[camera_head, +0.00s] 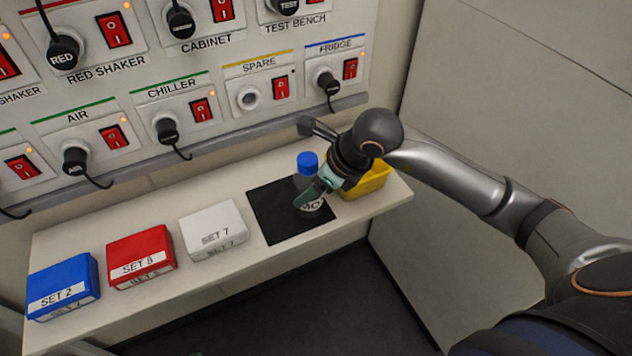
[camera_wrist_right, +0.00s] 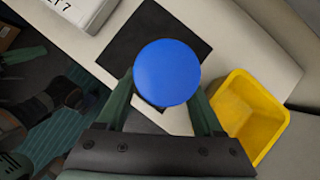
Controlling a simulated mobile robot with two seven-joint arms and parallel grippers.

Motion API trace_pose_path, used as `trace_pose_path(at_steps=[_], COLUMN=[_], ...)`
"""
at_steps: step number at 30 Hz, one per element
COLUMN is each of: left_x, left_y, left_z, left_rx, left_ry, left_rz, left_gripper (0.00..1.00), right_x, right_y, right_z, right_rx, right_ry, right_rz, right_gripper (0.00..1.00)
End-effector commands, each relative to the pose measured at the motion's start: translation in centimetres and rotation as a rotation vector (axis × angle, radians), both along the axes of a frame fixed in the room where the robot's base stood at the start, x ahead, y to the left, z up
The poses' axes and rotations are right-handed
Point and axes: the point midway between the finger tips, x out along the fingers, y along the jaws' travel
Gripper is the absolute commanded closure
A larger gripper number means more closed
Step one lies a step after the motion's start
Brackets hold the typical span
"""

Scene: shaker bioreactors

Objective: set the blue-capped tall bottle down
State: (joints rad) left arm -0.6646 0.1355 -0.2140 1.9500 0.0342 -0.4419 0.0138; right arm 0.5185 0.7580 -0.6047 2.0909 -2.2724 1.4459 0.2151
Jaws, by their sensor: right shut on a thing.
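The tall bottle with a blue cap (camera_head: 308,161) stands upright at the black mat (camera_head: 277,222) on the shelf. My right gripper (camera_head: 312,192) is shut on the bottle below its cap, coming from the right. In the right wrist view the blue cap (camera_wrist_right: 167,72) is between the two green fingers (camera_wrist_right: 165,108) and hides most of the bottle. The black mat (camera_wrist_right: 138,32) lies beneath it. I cannot tell whether the bottle's base touches the mat. My left gripper is not in view.
A yellow bin (camera_head: 371,181) is close on the right, behind my gripper. A white SET 7 box (camera_head: 213,230), a red box (camera_head: 140,255) and a blue box (camera_head: 63,286) stand to the left. A panel of switches and plugs (camera_head: 225,70) rises behind the shelf.

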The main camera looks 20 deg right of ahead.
Motion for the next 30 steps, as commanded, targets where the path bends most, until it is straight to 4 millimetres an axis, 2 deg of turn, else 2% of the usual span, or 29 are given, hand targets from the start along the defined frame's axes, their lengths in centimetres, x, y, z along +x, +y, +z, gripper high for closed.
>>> trace_pose_path(at_steps=[14, 15, 23, 30], left_x=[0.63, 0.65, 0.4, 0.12], left_y=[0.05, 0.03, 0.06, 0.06], left_z=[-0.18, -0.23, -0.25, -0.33], left_rx=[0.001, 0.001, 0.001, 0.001], left_ry=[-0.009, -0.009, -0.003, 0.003], left_rz=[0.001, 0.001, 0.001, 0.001], left_gripper=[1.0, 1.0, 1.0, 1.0], right_x=[-0.29, -0.32, -0.33, -0.32], right_y=[0.48, 0.47, 0.45, 0.45], right_z=[-0.71, -0.82, -0.7, -0.64], right_rx=[0.002, 0.001, 0.0, 0.0], right_ry=[-0.002, -0.001, 0.0, 0.0], right_rz=[0.0, 0.0, 0.0, 0.0], right_gripper=[1.0, 0.31, 0.02, 0.02])
